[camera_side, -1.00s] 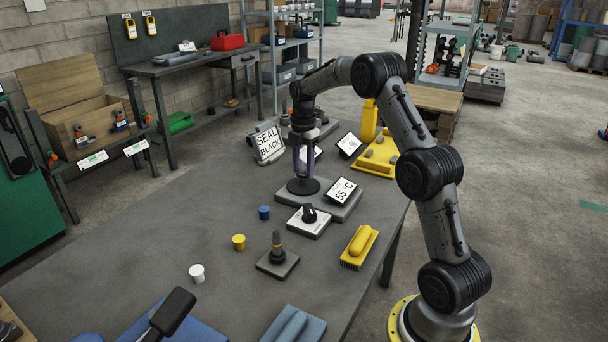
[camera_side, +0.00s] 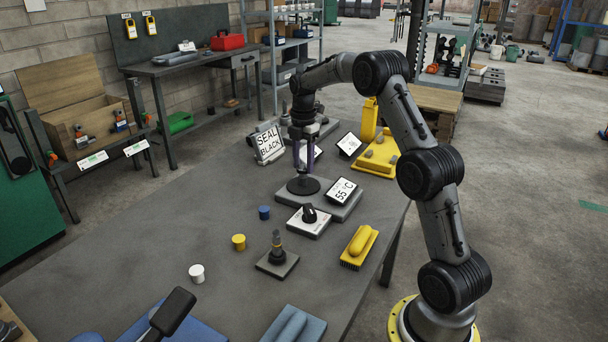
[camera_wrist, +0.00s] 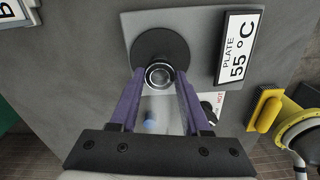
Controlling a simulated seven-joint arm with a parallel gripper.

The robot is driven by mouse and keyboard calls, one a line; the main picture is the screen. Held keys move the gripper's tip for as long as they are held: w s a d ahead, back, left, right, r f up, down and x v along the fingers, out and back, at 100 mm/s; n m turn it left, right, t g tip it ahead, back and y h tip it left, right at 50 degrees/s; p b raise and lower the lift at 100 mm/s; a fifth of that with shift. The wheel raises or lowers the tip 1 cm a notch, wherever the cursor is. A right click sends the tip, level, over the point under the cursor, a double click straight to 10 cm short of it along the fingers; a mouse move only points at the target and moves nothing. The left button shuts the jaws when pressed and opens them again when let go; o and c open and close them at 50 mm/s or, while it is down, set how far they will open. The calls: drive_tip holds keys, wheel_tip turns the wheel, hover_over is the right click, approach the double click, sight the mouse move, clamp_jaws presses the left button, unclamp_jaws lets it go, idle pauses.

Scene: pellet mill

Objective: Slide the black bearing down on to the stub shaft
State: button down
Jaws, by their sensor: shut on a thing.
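My gripper (camera_wrist: 159,78) is shut on a small dark ring, the black bearing (camera_wrist: 160,68), which shows a bright metal inner ring between the purple fingertips. In the side view my gripper (camera_side: 304,168) points down just above the round black disc of the hot plate (camera_side: 303,186); the bearing is hard to make out there. The stub shaft (camera_side: 277,243) stands upright on a dark square base, nearer the camera and to the left of my gripper. It has an orange band, and its top is free.
The plate's sign reads 55 °C (camera_side: 341,191). A white box with a black knob (camera_side: 309,221), a yellow brush (camera_side: 360,245) and blue (camera_side: 263,212), yellow (camera_side: 239,242) and white (camera_side: 197,273) caps stand around the shaft. A SEAL BLACK sign (camera_side: 268,143) stands behind. The left table area is clear.

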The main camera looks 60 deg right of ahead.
drive_tip(key=shift+r, duration=2.8)
drive_tip(key=c, duration=1.1)
unclamp_jaws()
clamp_jaws()
